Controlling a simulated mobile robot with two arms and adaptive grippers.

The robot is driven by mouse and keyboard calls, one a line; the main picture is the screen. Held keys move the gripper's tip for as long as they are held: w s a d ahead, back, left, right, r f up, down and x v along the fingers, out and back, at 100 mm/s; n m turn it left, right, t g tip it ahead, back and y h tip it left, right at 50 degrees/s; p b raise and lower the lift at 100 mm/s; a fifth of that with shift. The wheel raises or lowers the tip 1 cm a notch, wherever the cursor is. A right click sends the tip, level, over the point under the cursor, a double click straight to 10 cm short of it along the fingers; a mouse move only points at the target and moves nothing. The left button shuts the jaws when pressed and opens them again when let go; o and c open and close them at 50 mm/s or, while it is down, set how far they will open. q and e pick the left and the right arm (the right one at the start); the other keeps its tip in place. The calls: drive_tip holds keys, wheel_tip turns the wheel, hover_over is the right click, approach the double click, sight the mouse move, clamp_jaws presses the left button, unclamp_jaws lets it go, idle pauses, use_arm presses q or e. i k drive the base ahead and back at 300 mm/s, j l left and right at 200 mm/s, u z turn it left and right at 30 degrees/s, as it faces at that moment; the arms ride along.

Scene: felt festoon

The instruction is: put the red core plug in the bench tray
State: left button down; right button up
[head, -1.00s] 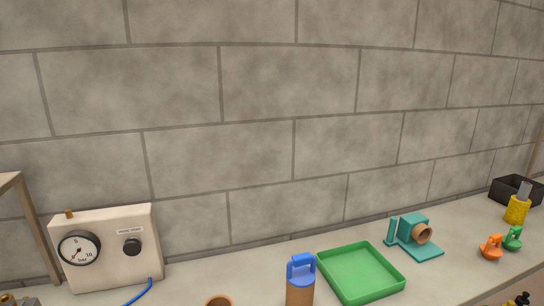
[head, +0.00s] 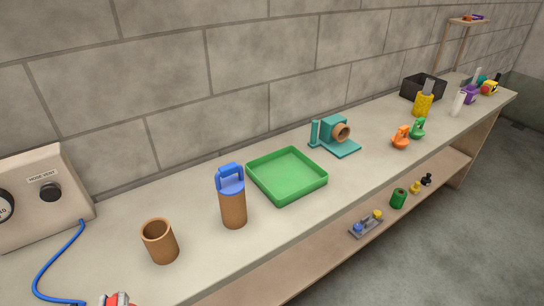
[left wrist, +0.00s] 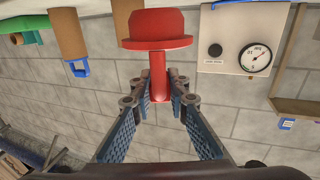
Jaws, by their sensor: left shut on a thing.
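The red core plug (left wrist: 157,28) has a wide flanged head and a thinner stem. My left gripper (left wrist: 158,90) is shut on the stem, with the head beyond the fingertips. In the head view only a bit of the red plug (head: 112,299) shows at the bottom edge, left of centre; most of the gripper is cut off there. The bench tray (head: 262,187) is a shallow green square tray on the bench, empty, to the right of and farther than the plug. My right gripper is not in view.
An open brown tube (head: 161,245) and a brown tube with a blue handled plug (head: 231,195) stand between the plug and the tray. A teal fixture (head: 338,135) stands beyond the tray. A gauge box (head: 45,195) with a blue hose (head: 45,270) is at left.

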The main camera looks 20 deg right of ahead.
sight(296, 172)
drive_tip(key=i+l+u, duration=0.15)
drive_tip(key=l, duration=0.55)
drive_tip(key=i+l+u, duration=0.1)
drive_tip(key=l, duration=0.55)
drive_tip(key=i+l+u, duration=0.15)
drive_tip(key=l, duration=0.55)
drive_tip(key=k, duration=0.1)
